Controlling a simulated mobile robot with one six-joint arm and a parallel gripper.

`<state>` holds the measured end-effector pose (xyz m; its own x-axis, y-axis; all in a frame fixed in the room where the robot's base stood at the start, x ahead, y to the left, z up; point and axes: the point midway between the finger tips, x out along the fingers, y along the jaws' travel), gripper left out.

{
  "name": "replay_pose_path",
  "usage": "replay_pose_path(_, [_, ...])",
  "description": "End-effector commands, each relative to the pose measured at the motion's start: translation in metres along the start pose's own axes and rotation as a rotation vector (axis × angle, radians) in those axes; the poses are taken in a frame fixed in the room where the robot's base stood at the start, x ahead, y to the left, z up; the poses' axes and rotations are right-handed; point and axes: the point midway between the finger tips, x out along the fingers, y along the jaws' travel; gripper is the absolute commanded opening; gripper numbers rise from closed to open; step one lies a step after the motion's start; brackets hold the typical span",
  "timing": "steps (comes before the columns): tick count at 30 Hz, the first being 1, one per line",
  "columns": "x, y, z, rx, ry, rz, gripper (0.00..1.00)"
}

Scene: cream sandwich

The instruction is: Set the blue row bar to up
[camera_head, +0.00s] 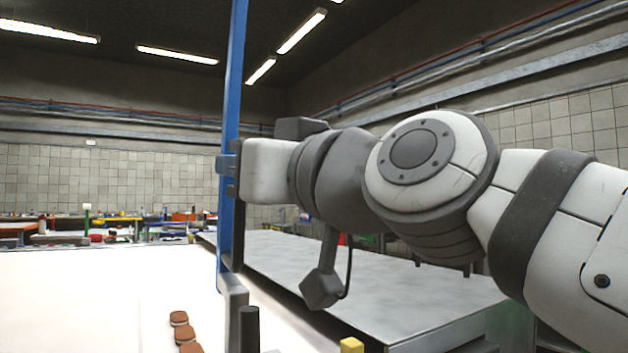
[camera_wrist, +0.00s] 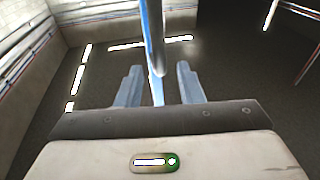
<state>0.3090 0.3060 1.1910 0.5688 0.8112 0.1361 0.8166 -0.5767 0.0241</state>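The blue row bar (camera_head: 236,80) stands nearly upright in the head view, leaning slightly right toward its top, which runs out of the frame. Its lower end is at a grey bracket (camera_head: 232,300) by the white surface. My gripper (camera_head: 226,170) is level with the bar's middle, reaching in from the right. In the wrist view, the bar (camera_wrist: 153,30) passes between the two fingers of my gripper (camera_wrist: 159,68). The fingers are apart, with a visible gap on each side of the bar.
Brown cream sandwiches (camera_head: 180,319) lie in a row on the white surface (camera_head: 90,300) at lower left. A grey metal table (camera_head: 400,280) lies behind and below my arm. A dark post (camera_head: 249,328) and a yellow block (camera_head: 351,345) are near the bottom edge. Cluttered benches stand far back.

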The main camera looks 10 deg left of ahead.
Motion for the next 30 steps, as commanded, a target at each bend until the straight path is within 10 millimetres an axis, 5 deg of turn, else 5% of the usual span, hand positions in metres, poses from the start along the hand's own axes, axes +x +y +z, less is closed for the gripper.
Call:
replay_pose_path(6, [0.005, 0.001, -0.034, -0.001, 0.001, 0.000, 0.34])
replay_pose_path(18, [0.005, 0.001, -0.038, -0.001, 0.000, 0.001, 0.33])
replay_pose_path(30, [0.027, 0.028, -0.050, 0.055, -0.164, 0.032, 0.00])
